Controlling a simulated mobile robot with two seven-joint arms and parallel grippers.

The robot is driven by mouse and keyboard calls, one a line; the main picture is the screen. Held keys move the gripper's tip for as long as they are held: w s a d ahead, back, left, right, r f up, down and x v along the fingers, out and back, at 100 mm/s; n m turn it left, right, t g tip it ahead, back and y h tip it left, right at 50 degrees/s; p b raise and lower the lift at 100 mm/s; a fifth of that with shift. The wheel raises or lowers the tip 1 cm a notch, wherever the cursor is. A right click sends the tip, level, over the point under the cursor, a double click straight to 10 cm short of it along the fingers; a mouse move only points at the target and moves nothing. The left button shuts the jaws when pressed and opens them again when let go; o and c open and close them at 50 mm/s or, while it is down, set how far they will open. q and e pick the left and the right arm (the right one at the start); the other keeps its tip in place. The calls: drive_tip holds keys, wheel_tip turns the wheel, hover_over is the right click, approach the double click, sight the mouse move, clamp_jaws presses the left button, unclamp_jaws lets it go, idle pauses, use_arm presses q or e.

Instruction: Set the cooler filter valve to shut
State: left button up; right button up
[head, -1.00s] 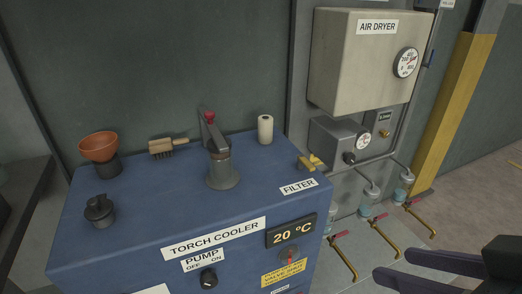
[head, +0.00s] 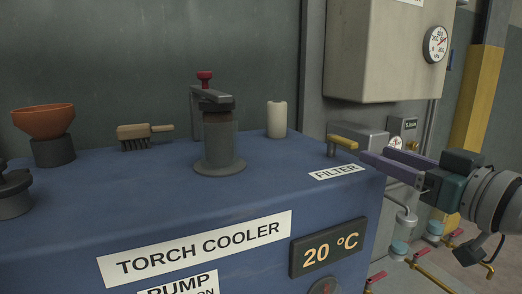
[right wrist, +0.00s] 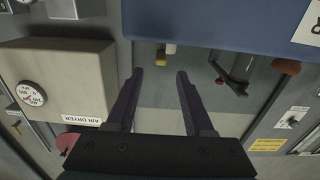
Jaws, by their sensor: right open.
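The filter valve has a yellow lever handle (head: 342,142) on a short post at the back right of the blue torch cooler's top (head: 265,180), behind the FILTER label (head: 337,172). The handle lies roughly crosswise in the head view. My right gripper (head: 375,153) is open and empty, just right of the handle at the cooler's right edge, its fingers pointing left. In the right wrist view the yellow handle (right wrist: 160,58) shows beyond and between the open fingertips (right wrist: 160,73), apart from them. My left gripper is out of view.
A white roll (head: 277,119), a grey cylinder with a red-knobbed lever (head: 219,140), a brush (head: 135,132) and an orange funnel (head: 44,121) stand on the cooler. The air dryer (head: 385,50) hangs behind on the right. Brass pipes with red handles are below right.

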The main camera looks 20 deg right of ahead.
sight(355, 146)
drive_tip(key=w, duration=0.3)
drive_tip(key=w+b, duration=0.1)
drive_tip(key=w, duration=0.1)
drive_tip(key=w+b, duration=0.1)
drive_tip(key=w, duration=0.2)
drive_tip(key=shift+w+a, duration=0.3)
drive_tip(key=shift+a, duration=0.1)
drive_tip(key=shift+c, duration=0.4)
clamp_jaws()
